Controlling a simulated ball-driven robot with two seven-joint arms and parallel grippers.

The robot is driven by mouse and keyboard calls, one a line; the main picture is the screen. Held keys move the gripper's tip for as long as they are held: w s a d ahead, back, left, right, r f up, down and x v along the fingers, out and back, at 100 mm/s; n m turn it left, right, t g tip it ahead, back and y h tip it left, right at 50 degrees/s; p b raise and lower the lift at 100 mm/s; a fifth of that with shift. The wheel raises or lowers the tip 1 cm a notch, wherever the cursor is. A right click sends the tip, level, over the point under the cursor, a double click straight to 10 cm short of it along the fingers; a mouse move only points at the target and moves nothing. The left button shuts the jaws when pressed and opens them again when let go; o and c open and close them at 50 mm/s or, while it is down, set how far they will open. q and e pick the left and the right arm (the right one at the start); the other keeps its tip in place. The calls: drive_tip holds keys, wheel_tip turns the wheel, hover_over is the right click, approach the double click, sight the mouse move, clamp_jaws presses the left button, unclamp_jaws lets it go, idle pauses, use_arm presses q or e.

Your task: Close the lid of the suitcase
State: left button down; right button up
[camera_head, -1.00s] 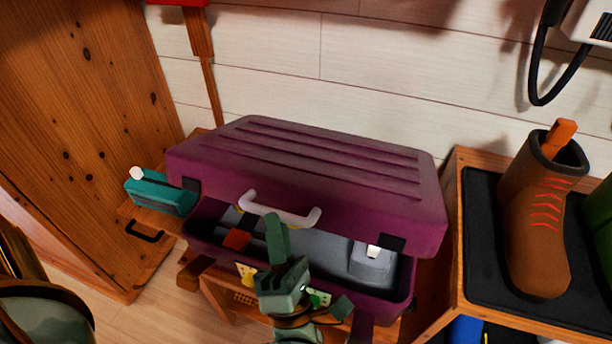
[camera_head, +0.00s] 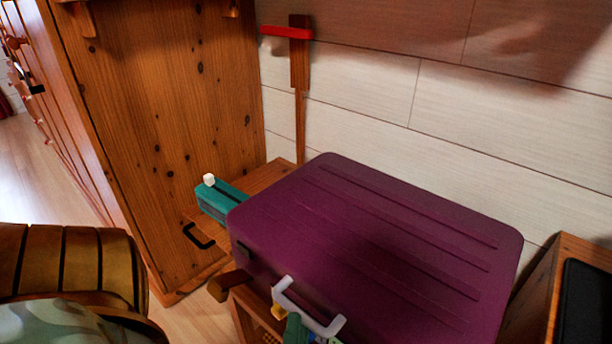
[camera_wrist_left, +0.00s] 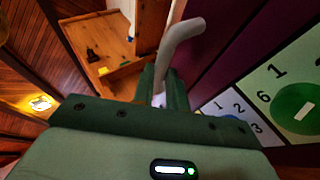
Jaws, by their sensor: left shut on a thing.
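The purple suitcase (camera_head: 390,245) stands with its ribbed lid lying low over the body, and no open interior shows in the head view. Its front lower part is cut off by the frame edge, so I cannot tell whether the seam is fully shut. The pale grey lid handle (camera_head: 325,327) is at the front. My left gripper (camera_head: 296,330) is at this handle, mostly out of frame. In the left wrist view its fingers (camera_wrist_left: 163,85) are shut on the bent handle (camera_wrist_left: 181,36), beside the purple case front with number stickers (camera_wrist_left: 228,108). My right gripper is not in view.
A teal box with a white knob (camera_head: 218,200) sits left of the suitcase, by a wooden cabinet (camera_head: 165,120). A wooden stand with a dark mat (camera_head: 590,300) is at the right. The plank wall is close behind. Floor shows at the left.

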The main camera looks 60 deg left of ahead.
use_arm(q)
drive_tip(key=shift+s+f, duration=0.15)
drive_tip(key=shift+f, duration=0.5)
drive_tip(key=c, duration=1.6)
unclamp_jaws()
drive_tip(key=shift+o, duration=1)
drive_tip(key=shift+f, duration=0.15)
